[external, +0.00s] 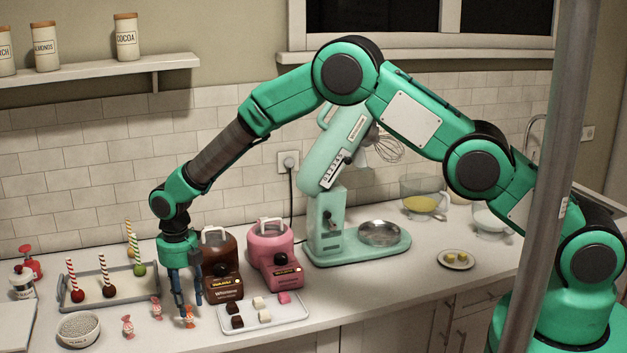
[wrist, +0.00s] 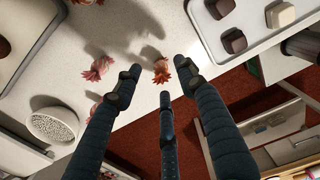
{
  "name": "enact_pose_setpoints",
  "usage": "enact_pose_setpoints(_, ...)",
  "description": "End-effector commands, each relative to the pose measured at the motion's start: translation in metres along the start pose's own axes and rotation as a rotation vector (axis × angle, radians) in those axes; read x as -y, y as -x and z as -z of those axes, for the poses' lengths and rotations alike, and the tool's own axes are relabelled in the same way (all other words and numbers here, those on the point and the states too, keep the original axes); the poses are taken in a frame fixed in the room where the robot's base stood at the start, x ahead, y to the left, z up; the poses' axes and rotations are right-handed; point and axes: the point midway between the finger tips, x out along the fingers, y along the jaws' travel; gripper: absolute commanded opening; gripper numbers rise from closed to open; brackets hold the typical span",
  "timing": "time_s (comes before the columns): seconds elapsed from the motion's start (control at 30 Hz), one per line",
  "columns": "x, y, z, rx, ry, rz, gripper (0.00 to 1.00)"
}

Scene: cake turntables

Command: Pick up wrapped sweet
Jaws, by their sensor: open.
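Several small wrapped sweets with pinkish-red and white wrappers lie on the white counter. One wrapped sweet (external: 189,318) is right under my gripper (external: 186,303), and it also shows between the fingertips in the wrist view (wrist: 160,72). My gripper points down, its three dark fingers spread open and empty around this sweet. I cannot tell whether any finger touches it. A second wrapped sweet (external: 156,309) lies just left of the fingers, and a third wrapped sweet (external: 127,327) lies further left, near the bowl. The fingers partly hide the nearest sweet in the external view.
A tray (external: 293,318) of brown, cream and pink cubes lies close on the right. A bowl of pearls (external: 79,328) and a cake-pop tray (external: 130,302) are to the left. Brown (external: 224,279) and pink (external: 273,251) melting pots stand behind. The counter's front edge is near.

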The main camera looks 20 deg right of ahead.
Motion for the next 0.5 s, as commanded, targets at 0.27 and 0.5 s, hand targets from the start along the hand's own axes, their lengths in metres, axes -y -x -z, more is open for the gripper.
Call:
enact_pose_setpoints(0.27, -0.001, -0.026, 0.001, -0.001, 0.000, 0.001, 0.40)
enact_pose_setpoints(0.5, 0.000, -0.043, 0.001, 0.000, 0.000, 0.000, 0.40)
